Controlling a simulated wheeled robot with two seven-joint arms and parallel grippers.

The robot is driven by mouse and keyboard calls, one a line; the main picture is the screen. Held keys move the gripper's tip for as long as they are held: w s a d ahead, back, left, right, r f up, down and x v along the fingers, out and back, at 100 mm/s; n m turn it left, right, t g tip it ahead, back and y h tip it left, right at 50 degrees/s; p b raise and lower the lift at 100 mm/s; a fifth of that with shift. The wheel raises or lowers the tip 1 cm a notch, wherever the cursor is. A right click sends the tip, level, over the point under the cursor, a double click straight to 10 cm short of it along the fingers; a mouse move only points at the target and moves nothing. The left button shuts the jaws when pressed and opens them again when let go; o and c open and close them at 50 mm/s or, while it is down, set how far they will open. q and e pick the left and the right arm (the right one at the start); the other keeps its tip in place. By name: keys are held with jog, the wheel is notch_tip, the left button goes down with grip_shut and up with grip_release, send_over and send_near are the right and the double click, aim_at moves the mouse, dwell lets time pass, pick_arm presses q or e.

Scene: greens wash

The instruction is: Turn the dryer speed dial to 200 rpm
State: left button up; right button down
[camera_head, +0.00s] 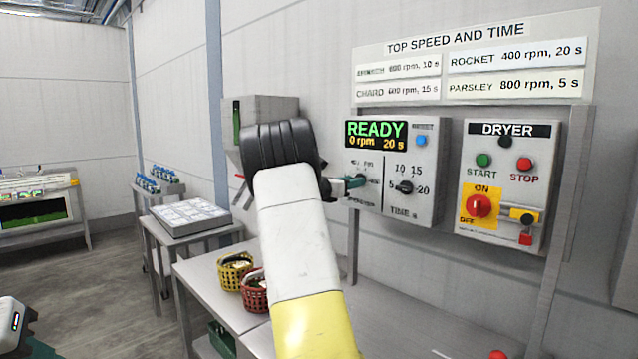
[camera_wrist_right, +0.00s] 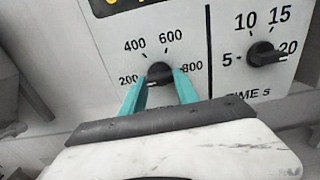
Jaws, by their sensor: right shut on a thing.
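The speed dial (camera_wrist_right: 160,73) is a black knob on the grey control panel (camera_wrist_right: 110,60), ringed by 200, 400, 600 and 800 marks. My right gripper (camera_wrist_right: 160,86) has its teal fingers on either side of this knob and is shut on it. I cannot tell clearly which mark the knob points to. In the head view my right gripper (camera_head: 352,183) reaches the panel, and its fingers and wrist hide part of the dial. The display (camera_head: 376,135) reads READY, 0 rpm, 20 s. Part of my left gripper (camera_head: 16,326) shows at the lower left edge; its jaws are unclear.
The time dial (camera_head: 404,187) sits right of the speed dial. The dryer box (camera_head: 508,185) has START and STOP buttons and a red switch. A speed chart (camera_head: 475,62) hangs above. A yellow basket (camera_head: 235,271) and a red basket (camera_head: 254,291) stand on the bench below.

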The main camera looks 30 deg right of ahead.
jog(key=c, duration=0.9)
grip_release()
jog(key=shift+v, duration=3.95)
